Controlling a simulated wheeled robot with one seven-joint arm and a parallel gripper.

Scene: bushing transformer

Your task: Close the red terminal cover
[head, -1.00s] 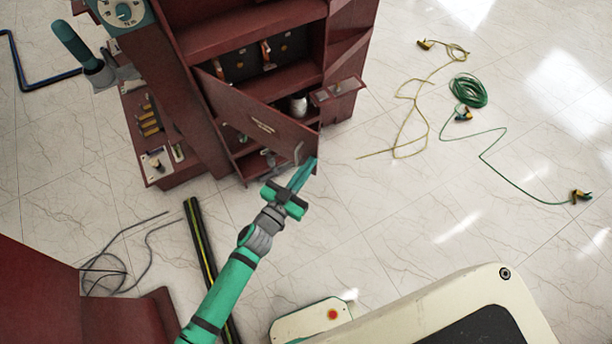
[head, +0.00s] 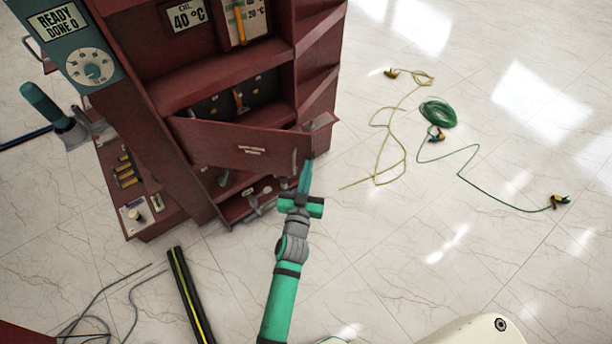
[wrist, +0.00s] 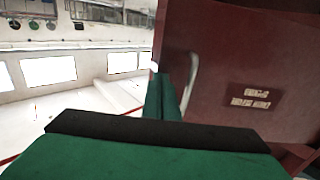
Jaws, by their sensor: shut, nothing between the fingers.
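The red terminal cover (head: 225,143) is a dark red panel with a small label, on the front of the red cabinet. It stands ajar, its right end swung out, and the compartment shows above and below it. My gripper (head: 306,172) is shut and empty at the cover's right end. In the wrist view the cover (wrist: 225,60) fills the right side, with a pale curved handle (wrist: 191,85) near its edge. My shut green fingers (wrist: 164,97) are close beside the handle; I cannot tell whether they touch it or the cover.
The red cabinet (head: 170,92) carries a teal dial panel (head: 90,68) at upper left and a side shelf (head: 135,215). A black-yellow strip (head: 188,295) and grey cables (head: 95,305) lie at lower left. Green (head: 438,112) and yellow (head: 388,140) cables lie right. Floor between is mostly clear.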

